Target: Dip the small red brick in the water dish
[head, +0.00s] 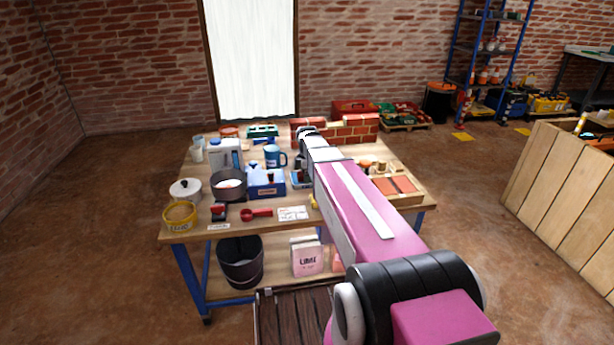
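My pink and white arm reaches over the workbench (190,227). The dark end of the arm, with my gripper (306,132), is small and seen from behind near the brick wall model. Its fingers cannot be made out, nor whether they hold anything. Flat reddish bricks (393,185) lie in a wooden tray (408,201) to the right of the arm. I cannot single out the small red brick. A small grey-blue dish (300,179) sits just left of the arm, partly hidden by it; whether it holds water is unclear.
A small brick wall (358,129) stands at the bench's back. A blue box (266,183), dark pot (229,190), blue mug (273,156), yellow tub (180,215) and red scoop (256,213) crowd the left half. A wooden crate (560,190) stands right, with clear floor between.

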